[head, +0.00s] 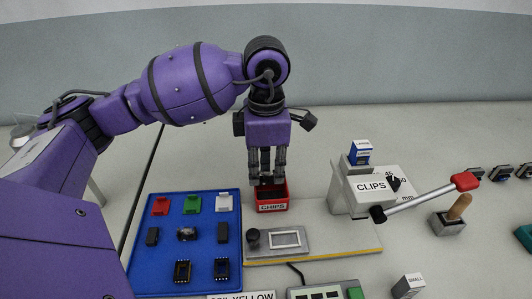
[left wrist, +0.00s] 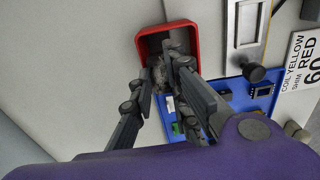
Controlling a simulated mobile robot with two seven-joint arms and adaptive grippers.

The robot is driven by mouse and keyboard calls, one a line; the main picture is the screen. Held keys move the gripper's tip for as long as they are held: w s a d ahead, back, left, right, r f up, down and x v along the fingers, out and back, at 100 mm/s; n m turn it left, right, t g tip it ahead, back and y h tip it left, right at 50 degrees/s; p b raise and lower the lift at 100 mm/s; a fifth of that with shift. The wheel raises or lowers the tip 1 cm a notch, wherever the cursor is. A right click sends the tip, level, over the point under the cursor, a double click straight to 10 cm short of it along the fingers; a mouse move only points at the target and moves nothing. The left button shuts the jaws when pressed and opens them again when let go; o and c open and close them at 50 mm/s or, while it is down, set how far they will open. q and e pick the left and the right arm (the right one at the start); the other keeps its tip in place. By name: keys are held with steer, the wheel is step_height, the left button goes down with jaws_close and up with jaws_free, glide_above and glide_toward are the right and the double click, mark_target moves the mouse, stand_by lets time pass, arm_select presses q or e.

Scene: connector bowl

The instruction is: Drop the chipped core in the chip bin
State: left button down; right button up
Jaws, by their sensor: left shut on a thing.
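The chip bin (head: 272,208) is a small red open box labelled CHIPS, standing behind the grey fixture board. It also shows in the left wrist view (left wrist: 165,28), with its opening beyond my fingertips. My left gripper (head: 266,180) points straight down over the bin, with its fingertips at about rim height. It is shut on a small greyish piece, the core (left wrist: 159,70), mostly hidden between the fingertips in the left wrist view. The chip on it cannot be made out. My right gripper is not in view.
A blue tray (head: 160,264) with coloured and black parts and a round part lies left of the bin. A grey clip press (head: 375,192) with a red-knobbed lever stands to the right. A grey fixture board (head: 330,243) with a black knob lies in front.

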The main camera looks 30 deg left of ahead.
arm_select(q)
steer(key=c, duration=1.6)
jaws_free()
steer(key=shift+f, duration=0.1)
step_height(320, 180, up, 12)
steer(key=shift+r, duration=0.1)
steer(key=shift+s+d+f, duration=0.1)
steer(key=shift+f, duration=0.1)
